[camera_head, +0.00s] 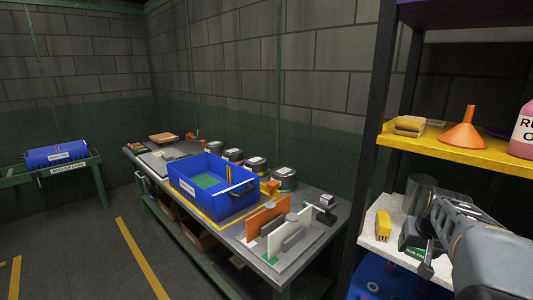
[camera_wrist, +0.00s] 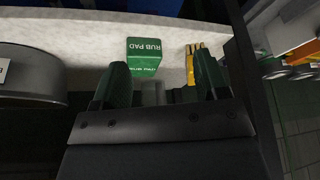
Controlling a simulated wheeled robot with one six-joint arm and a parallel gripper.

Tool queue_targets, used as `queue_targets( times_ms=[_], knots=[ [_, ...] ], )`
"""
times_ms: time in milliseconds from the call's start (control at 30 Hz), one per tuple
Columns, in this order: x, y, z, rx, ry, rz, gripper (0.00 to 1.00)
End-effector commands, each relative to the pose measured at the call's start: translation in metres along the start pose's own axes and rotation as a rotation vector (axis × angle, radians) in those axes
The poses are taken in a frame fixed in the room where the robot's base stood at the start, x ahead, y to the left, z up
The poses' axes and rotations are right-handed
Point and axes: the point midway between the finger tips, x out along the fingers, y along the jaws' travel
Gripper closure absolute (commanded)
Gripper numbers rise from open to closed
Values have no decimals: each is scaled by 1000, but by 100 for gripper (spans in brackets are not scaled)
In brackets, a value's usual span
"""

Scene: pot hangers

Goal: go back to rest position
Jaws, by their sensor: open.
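My gripper (camera_wrist: 160,76) is open in the wrist view, with its two dark green fingers apart and nothing held between them. A green box labelled RUB PAD (camera_wrist: 144,55) stands on the pale shelf just beyond the fingertips, apart from them as far as I can tell. In the head view my arm reaches in from the right over the same shelf (camera_head: 376,244). The green box shows there partly, behind my gripper.
A yellow item (camera_head: 383,226) and a dark grey cylinder (camera_head: 420,190) stand near my gripper. Above is a yellow shelf (camera_head: 450,150) with an orange funnel (camera_head: 463,130). A black post (camera_head: 378,110) edges the rack. Left is a workbench with a blue crate (camera_head: 190,184).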

Motion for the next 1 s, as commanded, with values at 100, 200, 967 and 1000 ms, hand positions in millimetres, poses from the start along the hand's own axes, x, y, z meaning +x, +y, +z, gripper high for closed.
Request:
queue_targets(
  times_ms=[100,200,967,1000],
  knots=[
    [10,-3,13,38,-34,0,32],
    [16,-10,30,46,-69,-3,32],
    [-46,-145,211,-327,-104,-120,32],
    [-50,-148,211,-343,-91,-128,32]
  ],
)
